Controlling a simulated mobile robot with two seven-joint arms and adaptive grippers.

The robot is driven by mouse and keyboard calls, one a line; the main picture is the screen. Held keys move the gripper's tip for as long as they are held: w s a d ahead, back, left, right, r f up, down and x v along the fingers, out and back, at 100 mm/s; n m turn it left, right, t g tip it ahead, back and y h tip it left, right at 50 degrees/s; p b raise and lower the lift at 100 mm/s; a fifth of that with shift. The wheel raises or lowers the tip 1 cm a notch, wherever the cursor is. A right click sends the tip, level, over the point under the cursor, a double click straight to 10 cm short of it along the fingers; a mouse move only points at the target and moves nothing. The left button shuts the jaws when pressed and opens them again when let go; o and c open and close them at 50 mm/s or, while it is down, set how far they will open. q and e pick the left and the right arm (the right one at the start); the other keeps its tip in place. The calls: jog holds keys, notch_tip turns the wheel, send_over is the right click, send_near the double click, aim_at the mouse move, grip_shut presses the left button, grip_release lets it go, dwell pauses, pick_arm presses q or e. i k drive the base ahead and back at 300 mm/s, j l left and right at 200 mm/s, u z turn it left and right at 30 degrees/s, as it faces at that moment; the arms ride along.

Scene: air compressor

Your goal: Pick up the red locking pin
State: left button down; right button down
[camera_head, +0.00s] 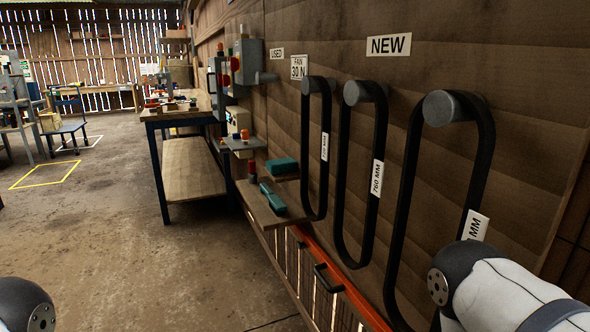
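I cannot clearly make out a red locking pin. A small red upright object (252,172) stands at the left end of a low wooden wall shelf (262,207); it is too small to tell whether it is the pin. Part of my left arm shows at the lower left corner, and part of my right arm at the lower right. Both grippers are out of view, and neither arm part touches anything that I can see.
Black belts (345,190) hang on grey wall pegs (447,107) at right, under a NEW sign (389,45). A teal tool (273,198) lies on the low shelf. A workbench (178,115) stands farther back.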

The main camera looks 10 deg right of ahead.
aim_at(252, 163)
jog(key=i+j+z, duration=0.1)
jog(key=i+j, duration=0.25)
jog(key=i+j+z, duration=0.1)
jog(key=i+j, duration=0.2)
jog(key=i+j+z, duration=0.15)
jog(key=i+j, duration=0.15)
jog(key=j, duration=0.2)
jog(key=i+j+z, duration=0.1)
jog(key=i+j, duration=0.15)
jog(key=j, duration=0.2)
jog(key=i+j+z, duration=0.1)
jog(key=i+j, duration=0.2)
jog(key=j, duration=0.15)
